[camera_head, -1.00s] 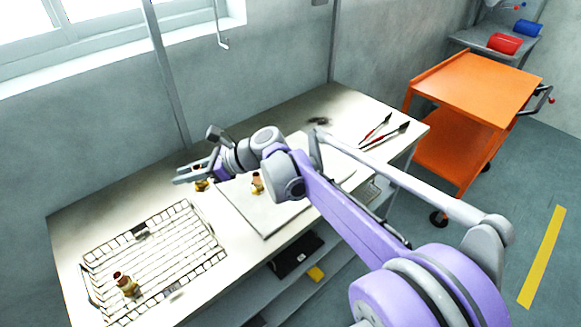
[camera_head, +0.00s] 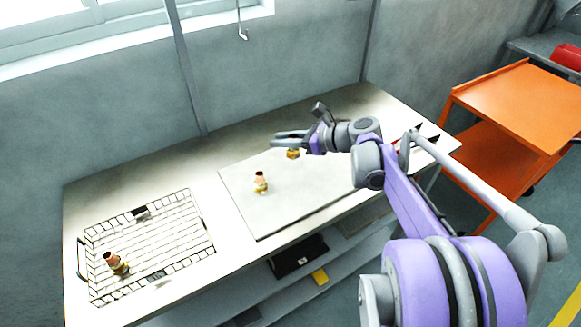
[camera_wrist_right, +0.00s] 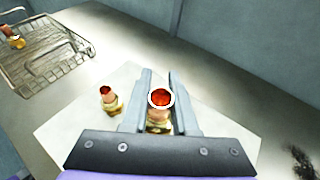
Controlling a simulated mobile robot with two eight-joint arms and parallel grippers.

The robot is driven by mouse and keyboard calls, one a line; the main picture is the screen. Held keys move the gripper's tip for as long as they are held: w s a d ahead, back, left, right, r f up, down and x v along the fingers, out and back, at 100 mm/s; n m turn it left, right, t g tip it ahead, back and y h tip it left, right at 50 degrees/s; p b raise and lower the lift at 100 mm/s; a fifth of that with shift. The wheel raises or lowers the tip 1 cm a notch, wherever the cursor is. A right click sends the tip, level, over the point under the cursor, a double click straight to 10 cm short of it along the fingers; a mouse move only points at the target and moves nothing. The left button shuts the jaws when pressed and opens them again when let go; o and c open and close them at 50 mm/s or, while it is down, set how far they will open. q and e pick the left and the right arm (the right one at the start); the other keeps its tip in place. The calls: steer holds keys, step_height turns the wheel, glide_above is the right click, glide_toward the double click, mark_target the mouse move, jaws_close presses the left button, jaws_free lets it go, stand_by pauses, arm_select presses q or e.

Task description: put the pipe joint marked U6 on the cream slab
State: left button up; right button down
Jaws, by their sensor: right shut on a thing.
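My right gripper (camera_head: 290,140) is shut on a brass pipe joint (camera_head: 293,154) with a copper top. The held joint also shows between the fingers in the right wrist view (camera_wrist_right: 160,108). It is over the back part of the cream slab (camera_head: 300,190); I cannot tell how high. A second pipe joint (camera_head: 261,182) stands upright on the slab, left of the held one, and shows in the right wrist view (camera_wrist_right: 111,99). A third joint (camera_head: 116,263) is on the wire mesh (camera_head: 190,235) at left. No marking is legible. My left gripper is not in view.
The worktop (camera_head: 215,172) is clear between the mesh and the slab. Tools lie at the worktop's right end, partly hidden by my right arm. An orange cart (camera_head: 510,100) stands to the right. Shelves run below the worktop.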

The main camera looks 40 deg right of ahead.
step_height(320, 180, down, 8)
steer(key=shift+r+b, duration=0.1)
steer(key=shift+b, duration=0.25)
steer(key=shift+a, duration=0.1)
steer(key=c, duration=0.7)
jaws_free()
steer(key=shift+f, duration=0.2)
steer(key=shift+r, duration=0.3)
steer(key=v, duration=1.2)
